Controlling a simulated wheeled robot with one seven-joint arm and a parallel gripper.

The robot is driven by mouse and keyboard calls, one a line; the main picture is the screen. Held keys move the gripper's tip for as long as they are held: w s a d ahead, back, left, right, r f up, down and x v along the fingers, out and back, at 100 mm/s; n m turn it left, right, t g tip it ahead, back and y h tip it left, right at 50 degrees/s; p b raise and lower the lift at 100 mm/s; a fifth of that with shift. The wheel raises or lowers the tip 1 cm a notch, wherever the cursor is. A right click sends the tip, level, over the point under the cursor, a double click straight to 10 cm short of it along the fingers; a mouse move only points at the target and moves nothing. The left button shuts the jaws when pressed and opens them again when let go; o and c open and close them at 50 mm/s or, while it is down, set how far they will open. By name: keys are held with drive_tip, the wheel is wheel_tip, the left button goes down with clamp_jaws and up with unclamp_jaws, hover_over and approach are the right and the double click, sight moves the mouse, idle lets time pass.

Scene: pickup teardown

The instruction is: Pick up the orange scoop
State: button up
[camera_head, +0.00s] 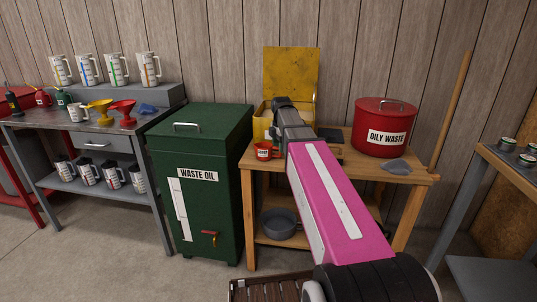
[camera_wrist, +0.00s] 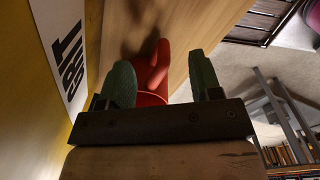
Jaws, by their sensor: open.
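The orange scoop (camera_head: 264,151) looks like a small orange-red cup with a pale label, at the front left of the wooden table. In the wrist view, an orange-red piece with a raised handle-like part (camera_wrist: 158,66), which looks like the scoop, shows between and beyond the green fingers. My gripper (camera_wrist: 162,80) is open, with a finger on either side of it. I cannot tell whether either finger touches it. In the head view my arm reaches over the table and mostly hides the gripper.
A yellow open-lidded box (camera_head: 291,72) stands behind the scoop. A red oily waste can (camera_head: 381,118) and a grey cloth (camera_head: 397,166) are on the right of the wooden table (camera_head: 421,178). The green waste oil cabinet (camera_head: 202,160) stands close on the left.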

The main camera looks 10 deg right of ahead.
drive_tip(key=shift+w+f, duration=0.2)
drive_tip(key=shift+f, duration=1.75)
clamp_jaws()
drive_tip(key=shift+r, duration=0.15)
